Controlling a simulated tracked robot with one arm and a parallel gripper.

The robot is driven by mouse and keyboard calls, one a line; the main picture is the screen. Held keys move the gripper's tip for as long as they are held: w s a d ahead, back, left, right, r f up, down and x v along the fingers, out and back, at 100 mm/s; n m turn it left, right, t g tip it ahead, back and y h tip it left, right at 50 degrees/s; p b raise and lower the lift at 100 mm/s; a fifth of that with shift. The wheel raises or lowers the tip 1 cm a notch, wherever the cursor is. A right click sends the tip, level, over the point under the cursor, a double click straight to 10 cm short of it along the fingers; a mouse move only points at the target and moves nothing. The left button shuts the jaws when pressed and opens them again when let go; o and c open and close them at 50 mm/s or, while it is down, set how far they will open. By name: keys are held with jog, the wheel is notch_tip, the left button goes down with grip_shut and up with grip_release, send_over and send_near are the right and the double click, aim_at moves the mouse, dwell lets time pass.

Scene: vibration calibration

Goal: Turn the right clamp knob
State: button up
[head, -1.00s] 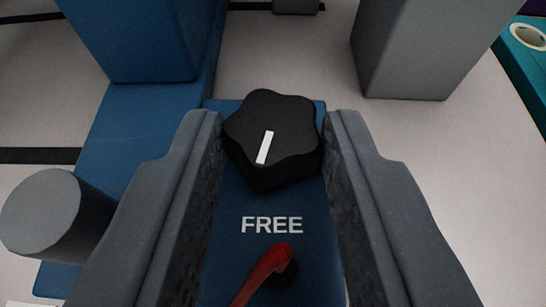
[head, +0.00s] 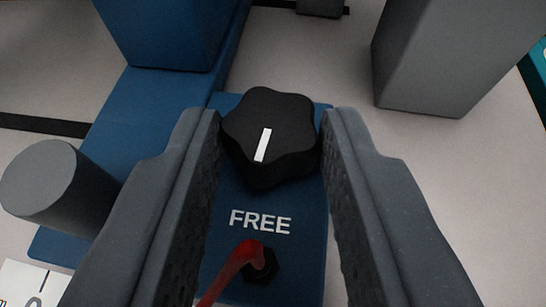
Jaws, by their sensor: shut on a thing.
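The black lobed clamp knob (head: 283,118) sits at the far end of a blue plate (head: 228,205) in the middle of the view. A white pointer line on its top points down and slightly left, toward the white word FREE on the plate. My gripper (head: 271,135) has one grey finger on each side of the knob, with the tips against its sides, and is shut on it. The lower parts of the knob's sides are partly hidden by the fingers.
A red lever (head: 232,268) with a black nut lies below FREE. A grey cylinder (head: 38,180) stands at left, a blue block (head: 165,35) at upper left, and a grey block (head: 435,60) at upper right. A white scale card (head: 30,285) shows at lower left.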

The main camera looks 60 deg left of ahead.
jog(key=o, duration=1)
jog(key=shift+v, duration=6.9)
jog(key=shift+f, duration=0.1)
